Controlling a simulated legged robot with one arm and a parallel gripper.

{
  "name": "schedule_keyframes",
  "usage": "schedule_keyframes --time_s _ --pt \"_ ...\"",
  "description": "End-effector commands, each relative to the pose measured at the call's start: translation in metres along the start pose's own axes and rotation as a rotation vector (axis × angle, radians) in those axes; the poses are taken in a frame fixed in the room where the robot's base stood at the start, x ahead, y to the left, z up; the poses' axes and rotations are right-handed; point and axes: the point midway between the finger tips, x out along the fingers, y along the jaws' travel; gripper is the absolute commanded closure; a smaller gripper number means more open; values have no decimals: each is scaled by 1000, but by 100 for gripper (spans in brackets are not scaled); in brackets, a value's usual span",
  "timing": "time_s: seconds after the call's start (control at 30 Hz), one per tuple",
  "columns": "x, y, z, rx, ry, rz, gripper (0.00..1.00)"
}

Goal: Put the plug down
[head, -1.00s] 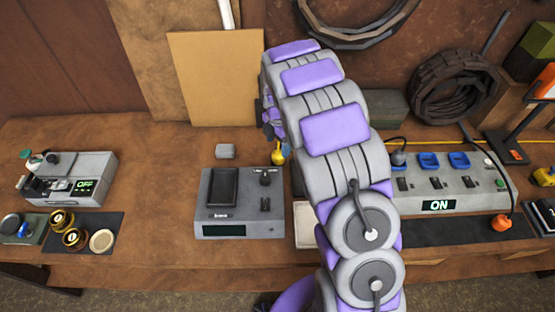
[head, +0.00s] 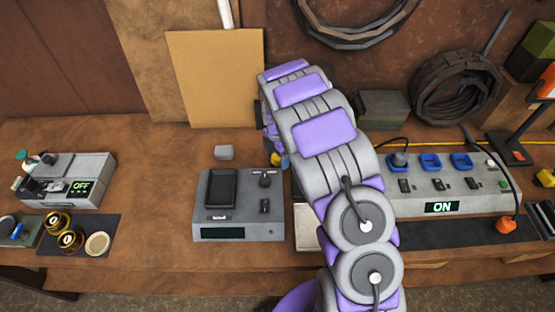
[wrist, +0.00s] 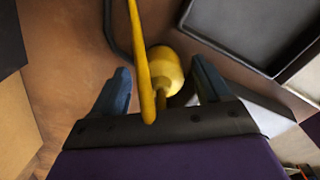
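The yellow plug (wrist: 165,70) lies between the two blue-grey fingers of my gripper (wrist: 163,82) in the wrist view, with its yellow cord (wrist: 139,40) running up past it. A gap shows on each side of the plug, so my gripper looks open around it. The plug appears to be at the brown bench top, but exact contact is hard to tell. In the head view only a bit of the yellow plug (head: 276,159) shows beside my gripper, behind the grey device with the dark tray; my arm hides the rest.
The grey device (head: 240,231) stands just in front of the plug, and a small grey block (head: 224,153) lies left of it. The power strip (head: 470,204) reading ON is to the right. A machine (head: 92,172) reading OFF is far left.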

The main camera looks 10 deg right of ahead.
Motion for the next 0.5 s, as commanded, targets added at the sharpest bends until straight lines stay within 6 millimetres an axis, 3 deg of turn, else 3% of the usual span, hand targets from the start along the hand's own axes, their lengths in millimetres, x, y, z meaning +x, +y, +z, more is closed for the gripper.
schedule_keyframes --time_s 0.07,0.5 --pt "0 0 0 0 0 0 32" --pt "0 0 0 0 0 0 74"
